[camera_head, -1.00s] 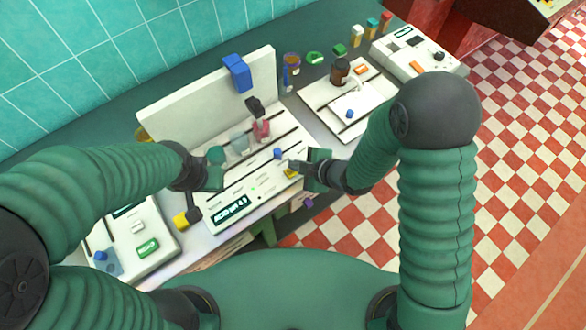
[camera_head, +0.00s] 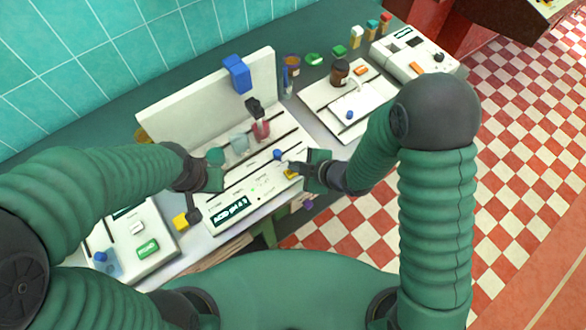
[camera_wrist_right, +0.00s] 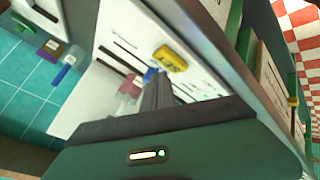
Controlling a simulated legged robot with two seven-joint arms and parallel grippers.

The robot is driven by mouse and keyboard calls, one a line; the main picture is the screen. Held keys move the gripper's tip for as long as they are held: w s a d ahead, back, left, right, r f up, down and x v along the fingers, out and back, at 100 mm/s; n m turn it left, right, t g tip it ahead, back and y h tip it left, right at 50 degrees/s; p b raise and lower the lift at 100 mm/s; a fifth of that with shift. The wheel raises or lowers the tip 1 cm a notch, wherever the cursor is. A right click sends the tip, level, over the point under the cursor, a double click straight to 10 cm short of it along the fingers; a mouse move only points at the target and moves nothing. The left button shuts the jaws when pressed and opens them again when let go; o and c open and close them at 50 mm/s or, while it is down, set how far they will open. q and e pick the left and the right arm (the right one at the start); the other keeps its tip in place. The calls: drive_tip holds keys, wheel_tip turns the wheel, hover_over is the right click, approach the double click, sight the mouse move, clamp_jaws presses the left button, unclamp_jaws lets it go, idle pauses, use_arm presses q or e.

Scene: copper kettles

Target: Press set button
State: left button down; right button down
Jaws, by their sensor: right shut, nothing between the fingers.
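The yellow set button (camera_head: 290,174) is on the front right part of the white machine (camera_head: 236,190). It shows larger in the right wrist view (camera_wrist_right: 170,58), with lettering on its face. My right gripper (camera_head: 287,165) is shut and empty, with its fingertips close to the button. In the right wrist view its dark fingers (camera_wrist_right: 156,80) end just beside the button; I cannot tell whether they touch it. My left gripper (camera_head: 218,176) is at the machine's left part, near a teal round item (camera_head: 215,155); its jaws are not clear.
A small blue knob (camera_head: 277,154) is near my right fingertips, and a flask with pink liquid (camera_head: 261,129) stands behind. A white panel (camera_head: 205,98) rises behind. A scale with a brown bottle (camera_head: 340,72) stands to the right.

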idle(0.7)
drive_tip(key=shift+f+b, duration=0.35)
drive_tip(key=shift+b, duration=0.05)
drive_tip(key=shift+f+b, duration=0.45)
drive_tip(key=shift+f, duration=0.05)
idle(0.4)
drive_tip(key=shift+r, duration=0.15)
drive_tip(key=shift+r+p, duration=0.75)
wheel_tip(320, 180, up, 5)
drive_tip(key=p, duration=0.4)
drive_tip(key=shift+r, duration=0.1)
